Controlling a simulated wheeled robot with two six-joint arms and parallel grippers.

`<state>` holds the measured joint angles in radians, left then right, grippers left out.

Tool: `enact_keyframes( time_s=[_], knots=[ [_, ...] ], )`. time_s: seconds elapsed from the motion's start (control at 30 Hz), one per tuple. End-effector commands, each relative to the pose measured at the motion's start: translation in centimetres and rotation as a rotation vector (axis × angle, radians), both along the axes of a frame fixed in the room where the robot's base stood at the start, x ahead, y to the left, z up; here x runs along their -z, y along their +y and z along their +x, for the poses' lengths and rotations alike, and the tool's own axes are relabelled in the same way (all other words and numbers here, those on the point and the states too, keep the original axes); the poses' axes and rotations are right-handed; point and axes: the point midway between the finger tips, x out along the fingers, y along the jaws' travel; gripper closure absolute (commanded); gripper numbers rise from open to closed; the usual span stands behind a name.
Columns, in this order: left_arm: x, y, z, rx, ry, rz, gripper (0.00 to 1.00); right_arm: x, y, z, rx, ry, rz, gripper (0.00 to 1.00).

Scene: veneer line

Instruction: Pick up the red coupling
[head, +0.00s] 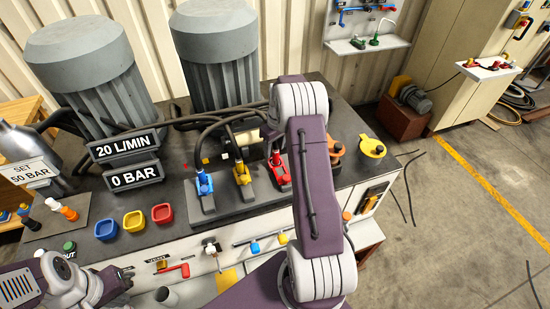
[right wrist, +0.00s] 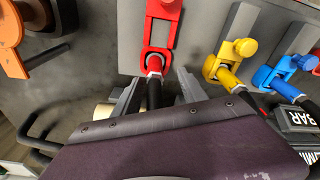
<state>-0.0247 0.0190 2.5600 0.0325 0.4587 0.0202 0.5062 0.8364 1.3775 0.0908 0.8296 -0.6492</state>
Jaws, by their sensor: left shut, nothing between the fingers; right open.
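The red coupling (right wrist: 154,64) is on the end of a black hose, at the red clamp (right wrist: 162,10), in the right wrist view. A red bail surrounds its front end. My right gripper (right wrist: 158,88) is open, with one finger on each side of the hose just behind the coupling; no grip shows. My left gripper (head: 126,277) is shut and empty at the lower left, in front of the bench.
Yellow (head: 242,175) and blue (head: 204,185) couplings stand in their clamps to the left, with black hoses looping behind. An orange part (head: 336,148) is to the right. Blue, yellow and red cups (head: 162,213) sit on the bench's front left. Two grey motors stand behind.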

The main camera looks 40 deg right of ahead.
Motion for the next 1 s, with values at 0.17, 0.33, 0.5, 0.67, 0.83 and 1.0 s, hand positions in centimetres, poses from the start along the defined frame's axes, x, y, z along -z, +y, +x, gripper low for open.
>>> enact_keyframes(
  time_s=[0.17,0.33,0.5,0.67,0.83,1.0],
  knots=[
    [-1.9,0.0,0.0,0.000,0.000,0.000,1.00,2.0,-0.5,0.1,0.000,0.005,0.004,0.50],
    [-2.4,0.0,0.0,0.000,0.000,0.000,1.00,4.8,-0.6,0.4,0.000,0.002,0.002,0.50],
    [-2.3,0.0,0.0,0.000,0.000,0.000,1.00,5.2,-0.7,0.5,0.000,-0.002,0.000,0.50],
    [-2.3,0.0,0.0,0.000,0.000,0.000,1.00,5.2,-0.7,0.5,0.000,-0.001,0.000,0.73],
    [-2.3,0.0,0.0,0.000,0.000,0.000,1.00,5.2,-0.6,0.5,0.000,-0.001,0.000,1.00],
    [-2.3,0.0,0.0,0.000,0.000,0.000,1.00,5.1,-0.6,0.5,-0.001,-0.001,0.000,1.00]
  ],
)
